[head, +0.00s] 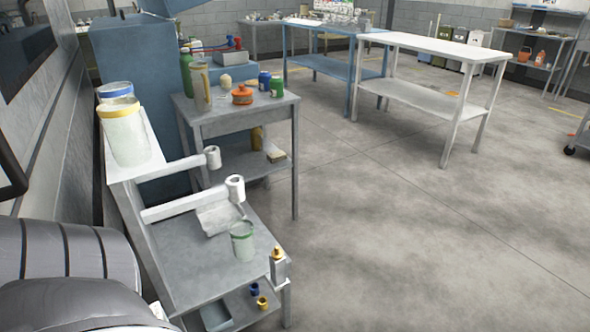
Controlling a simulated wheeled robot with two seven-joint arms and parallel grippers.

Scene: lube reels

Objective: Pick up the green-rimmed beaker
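The green-rimmed beaker (242,243) stands upright on the grey lower top of the near workbench (195,268), close to its right edge. It is clear with a green band around its rim. A beaker with a yellow rim (125,133) and one with a blue rim (113,91) stand on the bench's raised white shelf at the left. Neither of my grippers shows in the head view.
A white roll (235,188) and a grey tray-like piece (218,217) are behind the beaker. A gold-topped bottle (278,264) is at the bench's right edge. A side table (240,120) with bottles and cans stands behind. The floor to the right is clear.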

